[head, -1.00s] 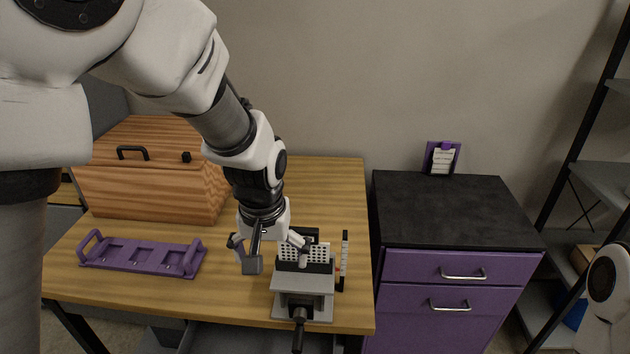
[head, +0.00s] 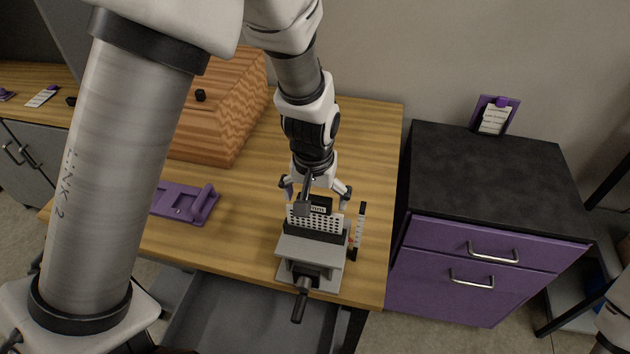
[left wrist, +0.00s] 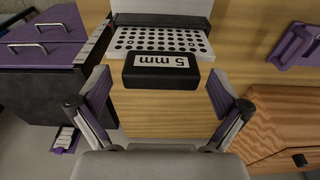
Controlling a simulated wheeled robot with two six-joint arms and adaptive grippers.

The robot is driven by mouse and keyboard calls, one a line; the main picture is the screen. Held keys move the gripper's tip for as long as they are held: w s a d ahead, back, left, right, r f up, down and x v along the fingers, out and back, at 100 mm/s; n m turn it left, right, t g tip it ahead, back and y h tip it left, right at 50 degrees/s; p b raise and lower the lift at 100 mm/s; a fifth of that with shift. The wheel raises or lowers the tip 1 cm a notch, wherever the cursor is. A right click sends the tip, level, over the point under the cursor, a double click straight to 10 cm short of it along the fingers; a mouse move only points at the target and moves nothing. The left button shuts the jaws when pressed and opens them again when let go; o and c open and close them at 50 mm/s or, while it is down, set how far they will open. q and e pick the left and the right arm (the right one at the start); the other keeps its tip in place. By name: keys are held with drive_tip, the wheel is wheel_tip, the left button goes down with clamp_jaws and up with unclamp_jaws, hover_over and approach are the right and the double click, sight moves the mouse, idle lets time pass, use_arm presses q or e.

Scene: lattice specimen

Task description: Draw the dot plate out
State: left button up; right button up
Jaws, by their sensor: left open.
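The dot plate (head: 316,221) is a white plate with rows of black dots, standing in a grey vise-like holder (head: 311,248) near the table's front right. In the left wrist view the dot plate (left wrist: 160,40) has a black block marked "5 mm" (left wrist: 160,71) on its near side. My left gripper (head: 316,198) is open above the holder, with its fingers on either side of the black block. In the left wrist view its fingers (left wrist: 160,95) are apart, with a gap to the block on both sides. My right gripper is out of view.
A narrow marked strip (head: 357,232) stands close to the right of the holder. A purple rack (head: 184,203) and a wooden box (head: 215,115) are to the left. A purple drawer cabinet (head: 480,255) with a black top stands to the right.

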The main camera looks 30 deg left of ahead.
use_arm(q)
drive_tip(key=shift+w+f, duration=0.2)
drive_tip(key=shift+s+r, duration=0.2)
drive_tip(key=shift+s, duration=0.2)
drive_tip(key=shift+c, duration=0.4)
drive_tip(key=shift+s+r, duration=0.1)
drive_tip(key=shift+s, duration=0.1)
drive_tip(key=c, duration=1.3)
drive_tip(key=o, duration=0.5)
drive_tip(key=shift+w, duration=0.15)
drive_tip(key=shift+c, duration=1.2)
